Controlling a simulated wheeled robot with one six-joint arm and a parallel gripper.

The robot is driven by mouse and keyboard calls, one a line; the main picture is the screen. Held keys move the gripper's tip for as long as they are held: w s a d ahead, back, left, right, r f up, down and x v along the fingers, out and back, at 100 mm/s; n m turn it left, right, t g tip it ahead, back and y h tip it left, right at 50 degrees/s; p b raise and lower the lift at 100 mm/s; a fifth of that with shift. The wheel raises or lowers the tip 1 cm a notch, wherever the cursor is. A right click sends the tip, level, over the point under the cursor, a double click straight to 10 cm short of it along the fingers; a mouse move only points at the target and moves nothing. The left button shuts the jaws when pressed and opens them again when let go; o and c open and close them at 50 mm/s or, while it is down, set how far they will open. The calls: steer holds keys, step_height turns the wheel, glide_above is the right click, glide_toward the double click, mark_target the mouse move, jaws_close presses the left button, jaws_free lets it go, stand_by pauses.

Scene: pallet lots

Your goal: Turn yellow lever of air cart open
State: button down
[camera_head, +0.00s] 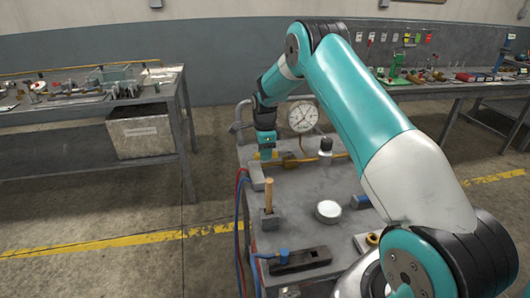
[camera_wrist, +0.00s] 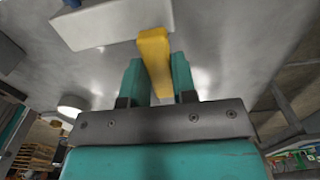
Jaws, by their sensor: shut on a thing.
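The air cart (camera_head: 310,182) is a grey-topped cart in the middle of the head view. My gripper (camera_head: 265,155) points down at the cart's far left part, near a brass fitting and pipe (camera_head: 290,161). In the wrist view the yellow lever (camera_wrist: 155,58) stands between the two teal fingers of my gripper (camera_wrist: 158,80), which are shut on it. The lever's far end lies against a pale grey block (camera_wrist: 105,22). In the head view the lever is mostly hidden by my gripper.
A round gauge (camera_head: 302,116) stands close behind my gripper. A wooden handle (camera_head: 268,194), a white round lid (camera_head: 328,210) and a black plane-like tool (camera_head: 300,261) sit on the cart. Red and blue hoses (camera_head: 239,215) hang at its left. Workbenches (camera_head: 90,103) stand beyond.

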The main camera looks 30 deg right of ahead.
steer(key=shift+w+r, duration=0.1)
steer(key=c, duration=0.9)
jaws_free()
step_height(320, 180, up, 17)
steer(key=shift+r+b, duration=0.15)
steer(key=shift+b, duration=0.6)
